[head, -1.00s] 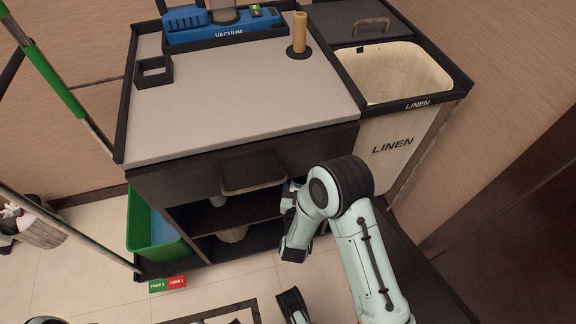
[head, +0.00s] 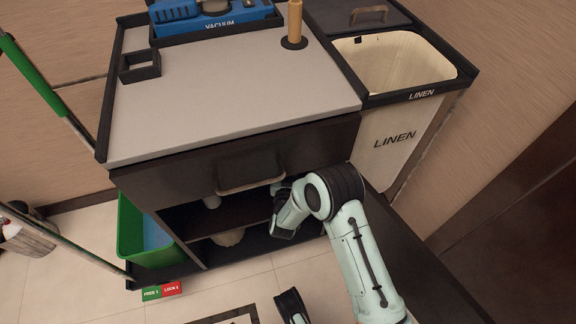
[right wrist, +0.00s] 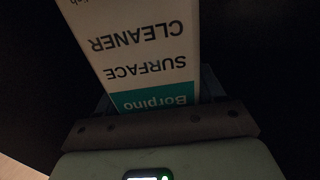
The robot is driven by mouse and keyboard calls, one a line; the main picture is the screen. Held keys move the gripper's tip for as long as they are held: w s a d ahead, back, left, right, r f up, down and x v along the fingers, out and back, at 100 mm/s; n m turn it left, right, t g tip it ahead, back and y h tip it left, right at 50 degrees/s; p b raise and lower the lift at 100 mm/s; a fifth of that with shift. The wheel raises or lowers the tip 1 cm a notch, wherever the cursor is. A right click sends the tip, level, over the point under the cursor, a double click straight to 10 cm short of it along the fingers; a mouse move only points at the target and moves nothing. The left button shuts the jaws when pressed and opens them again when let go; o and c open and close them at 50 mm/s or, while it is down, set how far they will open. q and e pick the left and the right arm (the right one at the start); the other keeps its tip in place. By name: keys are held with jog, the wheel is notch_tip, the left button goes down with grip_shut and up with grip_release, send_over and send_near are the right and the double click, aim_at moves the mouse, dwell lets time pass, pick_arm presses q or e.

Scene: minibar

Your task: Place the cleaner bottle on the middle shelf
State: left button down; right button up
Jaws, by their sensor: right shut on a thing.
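The cleaner bottle (right wrist: 145,55) fills the middle of the right wrist view, its white and teal label reading "SURFACE CLEANER" upside down. My right gripper (right wrist: 160,108) is shut on it; the fingertips are mostly hidden in the dark. In the head view my right arm reaches into the cart's open front, and its wrist hides the gripper and most of the bottle. The middle shelf (head: 238,209) is the dark board inside the cart, below the drawer. I cannot tell whether the bottle touches it.
A drawer with a handle (head: 250,187) overhangs the shelf opening. A green bin (head: 133,235) is at left, a linen bin (head: 393,140) at right.

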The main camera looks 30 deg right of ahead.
jog(key=shift+w, duration=0.25)
pick_arm(q)
jog(key=shift+s+f, duration=0.25)
jog(key=shift+s, duration=0.1)
jog(key=shift+s+f, duration=0.1)
pick_arm(e)
jog(key=shift+f, duration=0.1)
jog(key=o, duration=1.5)
jog(key=shift+f, duration=0.1)
pick_arm(q)
jog(key=shift+s, duration=0.1)
pick_arm(e)
jog(key=shift+o, duration=0.2)
jog(key=shift+s, duration=0.1)
